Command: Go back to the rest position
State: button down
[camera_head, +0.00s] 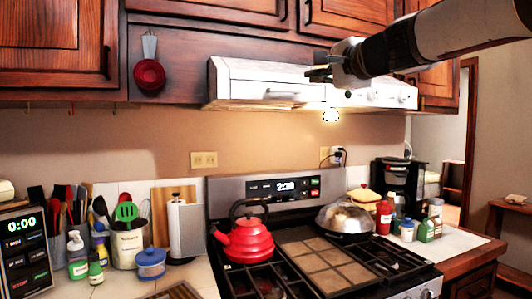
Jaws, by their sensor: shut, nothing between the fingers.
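My gripper (319,73) is at the upper middle of the head camera view, at the end of my arm, which reaches in from the upper right. It is shut with nothing held. It appears in front of the white range hood (265,82), high above the stove (300,250). I cannot tell its exact distance from the hood.
A red kettle (246,241) and a pan with a glass lid (345,219) stand on the stove. A coffee maker (399,186) and several bottles are on the right counter. A paper towel roll (186,229) and utensil crock (128,246) stand left. Dark wood cabinets (55,45) hang above.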

jog(key=s+a+f+n+g+p, duration=0.1)
jog(key=s+a+f+n+g, duration=0.2)
jog(key=s+f, duration=0.55)
jog(key=s+a+f+n+g+p, duration=0.1)
jog(key=s+f+n+g, duration=0.35)
jog(key=s+f, duration=0.35)
jog(key=s+d+f+n+g+h+p, duration=0.1)
jog(key=s+d+f+n+g+h, duration=0.1)
jog(key=s+f, duration=0.8)
jog(key=s+d+f+n+g+h, duration=0.3)
jog(key=s+d+f+n, duration=0.2)
jog(key=s+f, duration=0.6)
jog(key=shift+s+d+f+h+p, duration=0.2)
jog(key=shift+s+d+h+p, duration=0.15)
jog(key=shift+s+d, duration=0.35)
jog(key=shift+w+d+g, duration=0.15)
jog(key=shift+w+g, duration=0.05)
jog(key=shift+g, duration=0.05)
